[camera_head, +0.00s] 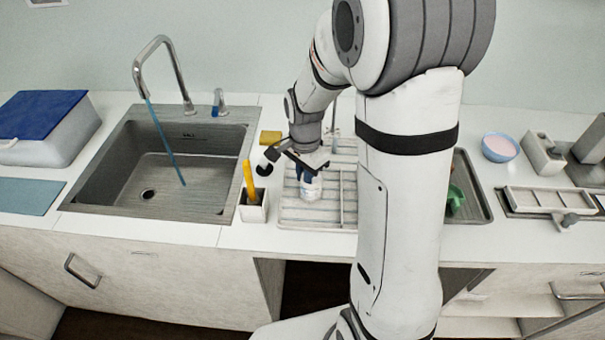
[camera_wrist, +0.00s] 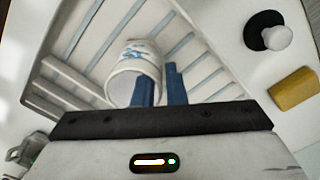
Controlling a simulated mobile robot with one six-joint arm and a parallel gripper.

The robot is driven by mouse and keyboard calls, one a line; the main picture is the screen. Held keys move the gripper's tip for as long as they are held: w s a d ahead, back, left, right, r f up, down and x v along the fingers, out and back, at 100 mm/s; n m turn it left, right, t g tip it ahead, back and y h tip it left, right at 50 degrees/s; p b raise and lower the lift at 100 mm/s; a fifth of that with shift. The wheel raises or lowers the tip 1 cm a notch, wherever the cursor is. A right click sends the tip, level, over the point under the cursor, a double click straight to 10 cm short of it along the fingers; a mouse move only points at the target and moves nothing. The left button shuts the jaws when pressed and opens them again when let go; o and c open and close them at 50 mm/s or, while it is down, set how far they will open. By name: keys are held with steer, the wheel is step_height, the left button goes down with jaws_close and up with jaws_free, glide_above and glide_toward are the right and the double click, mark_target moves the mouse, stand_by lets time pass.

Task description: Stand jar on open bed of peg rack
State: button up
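The jar (camera_head: 311,190) is white with blue markings and sits low over the front left of the pale peg rack (camera_head: 290,212). In the wrist view the blue fingers of my gripper (camera_wrist: 160,85) are close together at the jar's right wall, one seemingly inside the mouth and one outside. The gripper looks shut on that wall. I cannot tell whether the jar's base touches the bed.
A white holder with a yellow handle (camera_head: 252,205) stands left of the rack. A yellow sponge (camera_head: 270,137) and a black-and-white knobbed item (camera_head: 265,168) are behind it. The sink (camera_head: 150,165) is farther left. My arm hides much of the rack's right side.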

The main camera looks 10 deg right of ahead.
steer(key=o, duration=0.3)
steer(key=shift+r, duration=0.1)
step_height(320, 180, up, 11)
steer(key=shift+r, duration=0.1)
steer(key=s+d+r+n+t, duration=0.1)
steer(key=s+r+n+t, duration=0.1)
steer(key=s+n, duration=0.9)
steer(key=s+t, duration=0.1)
steer(key=s, duration=0.4)
steer(key=shift+s+d+r+n, duration=0.15)
steer(key=shift+s+r+n, duration=0.05)
steer(key=shift+r+n, duration=0.2)
steer(key=shift+s, duration=0.1)
